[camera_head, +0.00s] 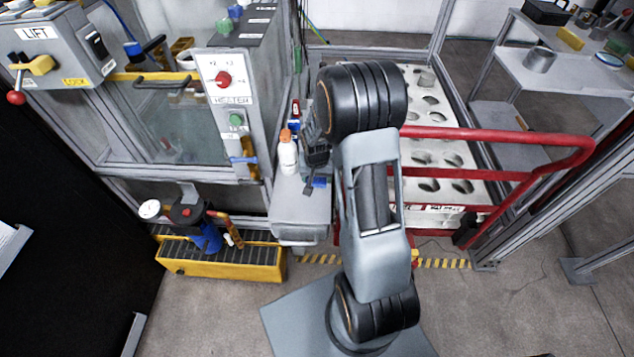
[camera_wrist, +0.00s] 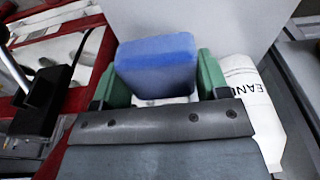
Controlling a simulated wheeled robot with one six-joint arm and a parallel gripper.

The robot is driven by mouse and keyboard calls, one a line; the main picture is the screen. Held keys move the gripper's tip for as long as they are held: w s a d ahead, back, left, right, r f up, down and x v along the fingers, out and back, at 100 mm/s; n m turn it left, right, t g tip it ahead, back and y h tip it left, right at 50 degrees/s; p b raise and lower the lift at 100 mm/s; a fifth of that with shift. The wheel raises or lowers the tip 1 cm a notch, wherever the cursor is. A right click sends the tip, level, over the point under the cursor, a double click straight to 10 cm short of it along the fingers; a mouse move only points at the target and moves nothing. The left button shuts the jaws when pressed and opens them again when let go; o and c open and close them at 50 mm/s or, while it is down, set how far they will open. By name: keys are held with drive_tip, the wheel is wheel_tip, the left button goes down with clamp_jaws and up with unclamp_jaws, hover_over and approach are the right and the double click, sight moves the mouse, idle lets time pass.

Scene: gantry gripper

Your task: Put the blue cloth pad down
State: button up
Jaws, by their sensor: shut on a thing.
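The blue cloth pad (camera_wrist: 155,65) is a small, thick block with rounded edges, held between the green fingers of my gripper (camera_wrist: 163,82) in the wrist view. My gripper is shut on it. In the head view my gripper (camera_head: 314,172) is over the grey shelf (camera_head: 302,207) beside the machine, and a small bit of the blue pad (camera_head: 320,182) shows at its end. I cannot tell whether the pad touches the shelf. My arm hides part of this area.
A white bottle (camera_head: 287,155) with an orange cap stands on the shelf, close left of my gripper; its lettered side shows in the wrist view (camera_wrist: 250,100). A red-railed cart (camera_head: 480,135) is at the right. A yellow tray (camera_head: 215,262) with a blue tool is lower left.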

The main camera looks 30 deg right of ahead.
sight(317, 182)
drive_tip(key=shift+f, duration=1.45)
drive_tip(key=shift+f+b, duration=0.2)
drive_tip(key=shift+b, duration=0.1)
drive_tip(key=o, duration=1)
drive_tip(key=shift+r, duration=0.1)
